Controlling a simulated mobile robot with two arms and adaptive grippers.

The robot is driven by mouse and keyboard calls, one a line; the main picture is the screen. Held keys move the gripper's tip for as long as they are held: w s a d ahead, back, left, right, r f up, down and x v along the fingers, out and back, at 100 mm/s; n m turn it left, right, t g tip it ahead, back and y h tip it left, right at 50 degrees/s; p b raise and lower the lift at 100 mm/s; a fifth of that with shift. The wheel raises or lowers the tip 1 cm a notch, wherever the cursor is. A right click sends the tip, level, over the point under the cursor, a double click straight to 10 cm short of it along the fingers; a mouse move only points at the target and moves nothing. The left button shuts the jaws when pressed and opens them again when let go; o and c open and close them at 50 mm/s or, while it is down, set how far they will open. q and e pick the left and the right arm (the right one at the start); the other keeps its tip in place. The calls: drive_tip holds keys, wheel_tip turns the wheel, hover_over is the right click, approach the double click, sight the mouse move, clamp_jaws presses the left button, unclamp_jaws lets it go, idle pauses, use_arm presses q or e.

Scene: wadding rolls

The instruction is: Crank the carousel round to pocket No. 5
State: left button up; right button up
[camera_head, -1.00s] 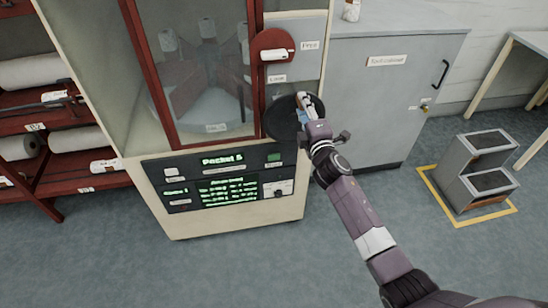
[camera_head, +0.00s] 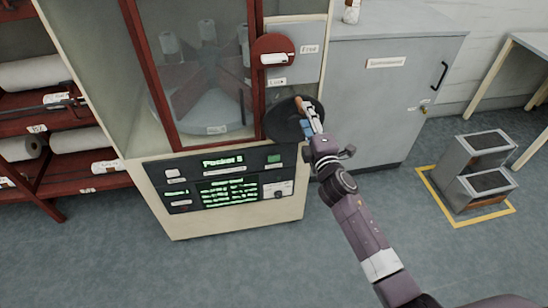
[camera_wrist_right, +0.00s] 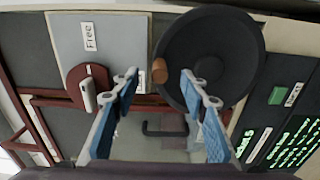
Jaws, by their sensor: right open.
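The carousel (camera_head: 205,105) stands behind the red-framed glass of the cream cabinet, with small white rolls in its pockets. A black crank wheel (camera_head: 280,122) with a brown knob (camera_head: 299,104) is on the cabinet's right side. My right gripper (camera_head: 307,113) is open beside the wheel. In the right wrist view, the knob (camera_wrist_right: 160,71) lies just beyond and between the spread fingers (camera_wrist_right: 162,84), and the wheel (camera_wrist_right: 225,50) is partly behind the right finger. The display (camera_head: 223,161) reads "Pocket" and a digit that looks like 5 but is blurred. My left gripper is out of view.
A red latch plate with a white handle (camera_head: 277,59) sits above the wheel, between "Free" and "Lock" labels. A grey cupboard (camera_head: 385,110) stands on the right, a grey step stool (camera_head: 478,165) beyond it. Red shelves (camera_head: 70,115) hold rolls at left. Floor in front is clear.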

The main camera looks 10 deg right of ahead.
drive_tip(key=s+p, duration=0.1)
drive_tip(key=s, duration=0.4)
drive_tip(key=shift+s+d, duration=0.1)
drive_tip(key=shift+s, duration=0.15)
idle(0.3)
drive_tip(key=s+d+f+m+g, duration=0.1)
drive_tip(key=s+f+m+g, duration=0.3)
drive_tip(key=f, duration=0.8)
drive_tip(key=s+f+m+g, duration=0.1)
drive_tip(key=s+f, duration=0.6)
drive_tip(key=f, duration=0.5)
drive_tip(key=s+d+f+m+g, duration=0.1)
drive_tip(key=s+f+m+g, duration=0.3)
drive_tip(key=f, duration=0.8)
drive_tip(key=s+f+m+g, duration=0.2)
drive_tip(key=s+f, duration=0.5)
drive_tip(key=s, duration=0.7)
drive_tip(key=s+f+m+g, duration=0.2)
drive_tip(key=s+f, duration=0.5)
drive_tip(key=s, duration=0.7)
drive_tip(key=s+f+m+g, duration=0.3)
drive_tip(key=s+f, duration=0.4)
drive_tip(key=s, duration=0.7)
drive_tip(key=shift+d+g+h, duration=0.3)
drive_tip(key=shift+d+g, duration=0.05)
drive_tip(key=shift+g, duration=0.15)
